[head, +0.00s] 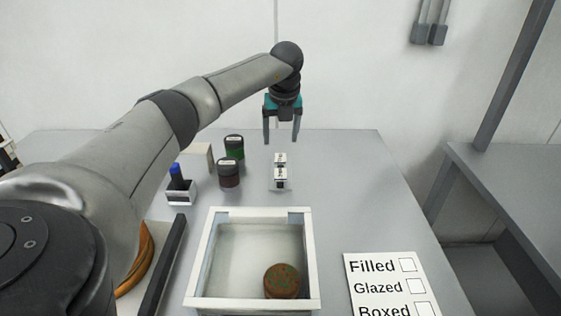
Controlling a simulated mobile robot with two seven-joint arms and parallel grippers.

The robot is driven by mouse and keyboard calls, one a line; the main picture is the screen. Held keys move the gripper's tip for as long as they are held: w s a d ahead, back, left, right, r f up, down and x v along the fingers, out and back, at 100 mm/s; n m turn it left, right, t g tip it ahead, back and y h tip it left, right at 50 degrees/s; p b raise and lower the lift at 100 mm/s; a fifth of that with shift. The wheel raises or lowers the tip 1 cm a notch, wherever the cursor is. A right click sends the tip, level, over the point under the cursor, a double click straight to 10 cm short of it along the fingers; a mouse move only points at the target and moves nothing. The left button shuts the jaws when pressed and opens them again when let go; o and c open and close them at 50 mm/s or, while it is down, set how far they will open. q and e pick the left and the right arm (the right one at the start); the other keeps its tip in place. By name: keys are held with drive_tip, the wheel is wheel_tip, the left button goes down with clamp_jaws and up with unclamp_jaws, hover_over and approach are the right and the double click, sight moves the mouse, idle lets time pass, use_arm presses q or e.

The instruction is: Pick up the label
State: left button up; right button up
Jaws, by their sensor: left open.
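A small white label (280,171) with dark print stands upright on the grey table, behind the white box. It looks like a small holder or stack with a second white piece at its top; I cannot tell the parts apart. My left gripper (281,141) hangs above and slightly behind the label, fingers pointing down. Its two fingers are apart and nothing is between them. My right gripper is not in view.
A white open box (204,257) holds a brown round (281,281). A sign (385,287) reads Filled, Glazed, Boxed. Two dark jars (229,174) (234,147) and a blue-topped marker in a stand (180,190) are at left.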

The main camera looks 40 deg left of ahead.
sight(280, 158)
use_arm(q)
drive_tip(key=shift+d+b+x, duration=0.15)
drive_tip(key=shift+b+x, duration=0.15)
drive_tip(key=shift+x, duration=1.2)
drive_tip(key=shift+d+b+x, duration=0.15)
drive_tip(key=shift+b+x, duration=0.1)
drive_tip(key=shift+x, duration=1.25)
drive_tip(key=shift+s+f, duration=0.1)
drive_tip(key=shift+c, duration=0.2)
drive_tip(key=c, duration=0.9)
